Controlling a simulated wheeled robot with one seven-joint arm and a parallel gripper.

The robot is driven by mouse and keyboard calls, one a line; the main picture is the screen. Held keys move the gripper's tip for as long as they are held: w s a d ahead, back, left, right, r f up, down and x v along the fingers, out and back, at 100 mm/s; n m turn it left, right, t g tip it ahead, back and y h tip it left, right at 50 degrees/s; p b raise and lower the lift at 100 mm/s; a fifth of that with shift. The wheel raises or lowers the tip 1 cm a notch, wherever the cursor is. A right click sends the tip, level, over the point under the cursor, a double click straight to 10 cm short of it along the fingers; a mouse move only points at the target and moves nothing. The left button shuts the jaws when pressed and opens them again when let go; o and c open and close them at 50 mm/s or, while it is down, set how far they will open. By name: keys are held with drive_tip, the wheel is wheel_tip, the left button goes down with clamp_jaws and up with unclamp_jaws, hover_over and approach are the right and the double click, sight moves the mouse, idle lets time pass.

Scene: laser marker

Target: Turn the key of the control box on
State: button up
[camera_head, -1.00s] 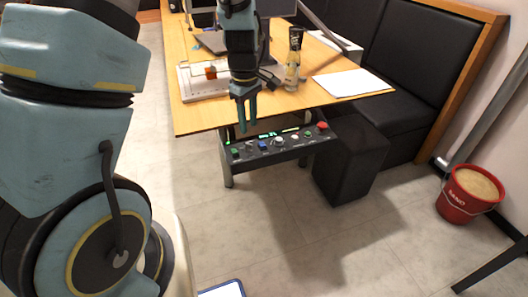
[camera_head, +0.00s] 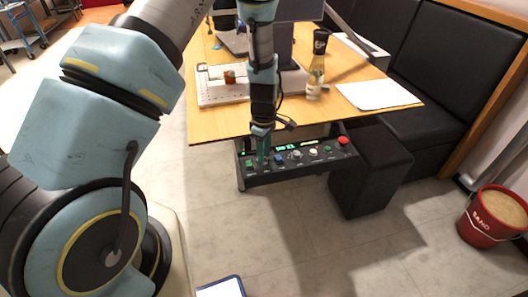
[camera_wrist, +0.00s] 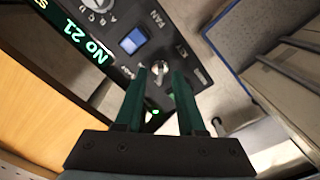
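The black control box (camera_head: 295,166) hangs under the table's front edge, with buttons, knobs and lit green displays. In the wrist view its panel (camera_wrist: 115,55) shows a silver key switch (camera_wrist: 160,68) beside a blue square button (camera_wrist: 132,41). My gripper (camera_head: 262,158) points down at the left part of the box. In the wrist view its green fingers (camera_wrist: 160,76) are apart, with the key between their tips. I cannot tell whether either finger touches the key. The gripper hides the key in the head view.
The wooden table (camera_head: 215,120) above the box carries a white plate-like base (camera_head: 215,92), a bottle (camera_head: 316,70) and paper (camera_head: 375,95). A black stool (camera_head: 365,180) stands close to the box's right end. A red bucket (camera_head: 490,220) is at the far right.

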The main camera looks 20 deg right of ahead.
drive_tip(key=shift+f, duration=0.2)
clamp_jaws()
idle(0.6)
